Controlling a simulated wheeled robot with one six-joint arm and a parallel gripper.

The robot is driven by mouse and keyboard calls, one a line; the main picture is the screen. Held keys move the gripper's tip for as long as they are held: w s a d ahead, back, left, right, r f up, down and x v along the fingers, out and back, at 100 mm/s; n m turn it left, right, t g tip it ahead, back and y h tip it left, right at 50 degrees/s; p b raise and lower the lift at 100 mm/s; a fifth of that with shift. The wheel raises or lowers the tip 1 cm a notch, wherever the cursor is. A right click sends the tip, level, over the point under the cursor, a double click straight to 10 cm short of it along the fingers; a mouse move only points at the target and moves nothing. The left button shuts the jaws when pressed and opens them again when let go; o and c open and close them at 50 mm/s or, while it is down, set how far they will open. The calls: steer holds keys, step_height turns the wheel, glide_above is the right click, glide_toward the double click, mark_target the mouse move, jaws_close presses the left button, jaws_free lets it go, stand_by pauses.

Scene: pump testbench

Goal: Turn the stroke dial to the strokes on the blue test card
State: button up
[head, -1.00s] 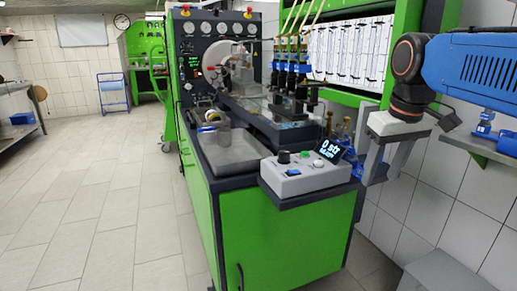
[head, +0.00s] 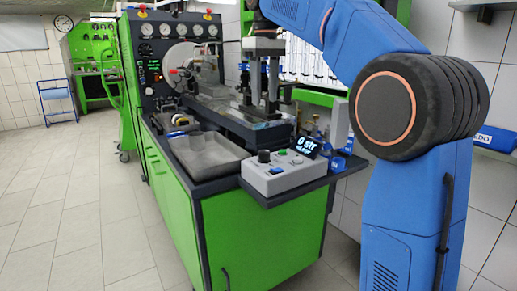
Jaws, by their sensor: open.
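The stroke dial is a black knob (head: 264,157) on top of a grey control box (head: 290,177) at the bench's front corner. The box's tilted display (head: 309,147) reads "0 str", with a smaller line I cannot read. My gripper (head: 264,106) hangs with its two fingers pointing down, open and apart. In the picture it is above the knob, not touching it; its exact depth is hard to judge. I cannot clearly pick out the blue test card. Small blue items (head: 337,162) show behind the box, too small to identify.
A green button (head: 283,151) and a blue switch (head: 276,170) sit close to the knob. A grey tray (head: 208,153) lies to the left on the green bench (head: 262,235). Gauges and the pump stand behind. My blue arm covers the right side. The floor at left is clear.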

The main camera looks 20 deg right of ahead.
mark_target(264, 151)
step_height(264, 151, down, 17)
steer(key=shift+f, duration=0.15)
stand_by(0.5)
steer(key=c, duration=1)
steer(key=shift+c, duration=0.2)
steer(key=shift+m, duration=0.3)
steer(key=m, duration=0.5)
steer(key=shift+m, duration=0.3)
steer(key=m, duration=0.5)
steer(key=shift+m, duration=0.3)
